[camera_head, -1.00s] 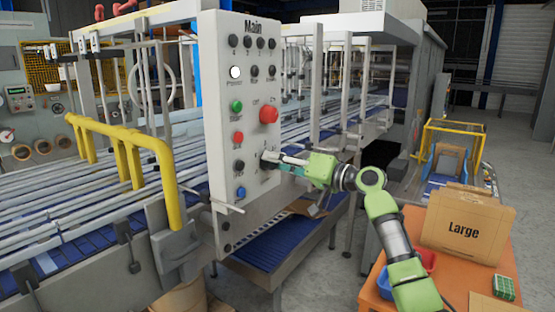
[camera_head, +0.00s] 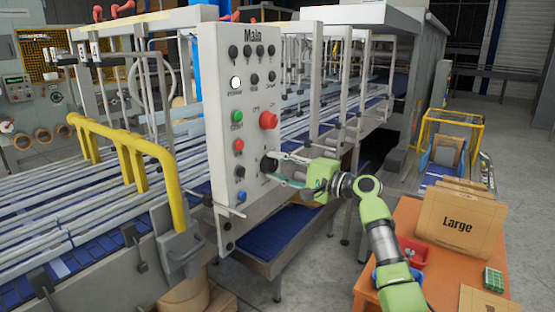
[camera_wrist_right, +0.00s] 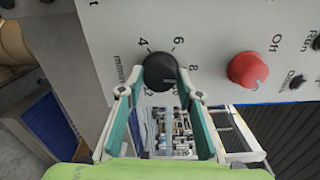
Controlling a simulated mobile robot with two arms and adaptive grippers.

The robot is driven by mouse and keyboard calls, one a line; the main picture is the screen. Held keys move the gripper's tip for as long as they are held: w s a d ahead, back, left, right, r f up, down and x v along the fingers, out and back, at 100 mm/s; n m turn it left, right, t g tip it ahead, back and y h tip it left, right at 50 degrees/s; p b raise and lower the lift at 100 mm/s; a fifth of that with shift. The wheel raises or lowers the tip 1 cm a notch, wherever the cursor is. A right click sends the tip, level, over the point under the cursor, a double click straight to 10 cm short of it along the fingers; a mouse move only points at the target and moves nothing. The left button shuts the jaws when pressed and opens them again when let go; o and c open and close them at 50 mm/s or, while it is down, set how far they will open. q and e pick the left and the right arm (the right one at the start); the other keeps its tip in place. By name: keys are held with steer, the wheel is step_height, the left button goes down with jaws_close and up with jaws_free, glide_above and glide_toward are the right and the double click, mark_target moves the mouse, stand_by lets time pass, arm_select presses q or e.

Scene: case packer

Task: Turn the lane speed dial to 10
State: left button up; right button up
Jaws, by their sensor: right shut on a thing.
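The lane speed dial (camera_wrist_right: 160,72) is a round black knob on the grey-white Main control panel (camera_wrist_right: 210,30). In the head view the dial (camera_head: 268,165) is at the panel's lower right. My right gripper (camera_wrist_right: 160,92) has its two fingers around the dial, one on each side, and is shut on it. It also shows in the head view (camera_head: 276,168), coming from the right. My left gripper is not in view.
The panel also carries several black, green, red and blue buttons. A yellow rail (camera_head: 130,150) and the conveyor lie to the left. An orange table (camera_head: 400,225) with cardboard labelled Large (camera_head: 457,226) stands at right.

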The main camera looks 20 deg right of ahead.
steer(key=m+p, duration=0.5)
steer(key=m, duration=0.1)
steer(key=shift+r+m, duration=0.1)
steer(key=shift+m, duration=0.2)
steer(key=shift+m+p, duration=0.75)
steer(key=shift+m, duration=0.35)
steer(key=shift+f+m+p, duration=0.2)
steer(key=shift+m+p, duration=0.1)
steer(key=shift+m, duration=0.5)
steer(key=shift+f, duration=0.1)
steer(key=o, duration=1.1)
